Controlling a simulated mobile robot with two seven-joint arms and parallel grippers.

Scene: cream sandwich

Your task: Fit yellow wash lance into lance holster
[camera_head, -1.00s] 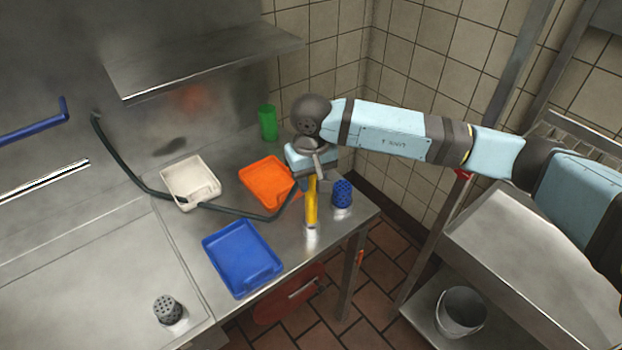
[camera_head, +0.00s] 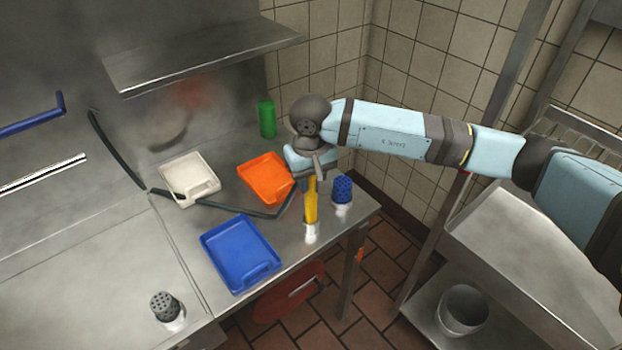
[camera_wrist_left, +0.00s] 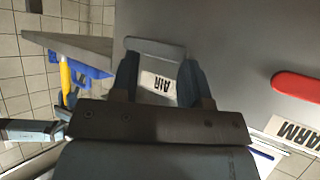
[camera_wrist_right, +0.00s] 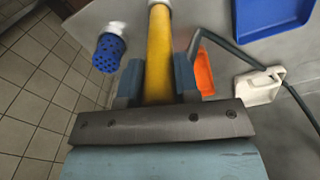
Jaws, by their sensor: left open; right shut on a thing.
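The yellow wash lance (camera_head: 311,203) stands nearly upright at the right front corner of the steel table. My right gripper (camera_wrist_right: 158,75) is shut around its yellow shaft, which also shows in the right wrist view (camera_wrist_right: 159,45). A pale, shiny part (camera_head: 311,232) is at the lance's lower end; I cannot tell whether it is a tip, a holster or a reflection. A blue perforated cup (camera_head: 342,188) stands apart, just right of the lance. No holster is clearly identifiable. My left gripper (camera_wrist_left: 160,75) is open and empty, facing a grey panel; it is outside the head view.
A dark hose (camera_head: 230,208) runs across the table toward the lance. An orange tray (camera_head: 265,178), a white tray (camera_head: 188,178), a blue tray (camera_head: 238,252), a green cylinder (camera_head: 267,118) and a grey perforated cup (camera_head: 165,306) stand around. A shelf (camera_head: 200,55) overhangs the back.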

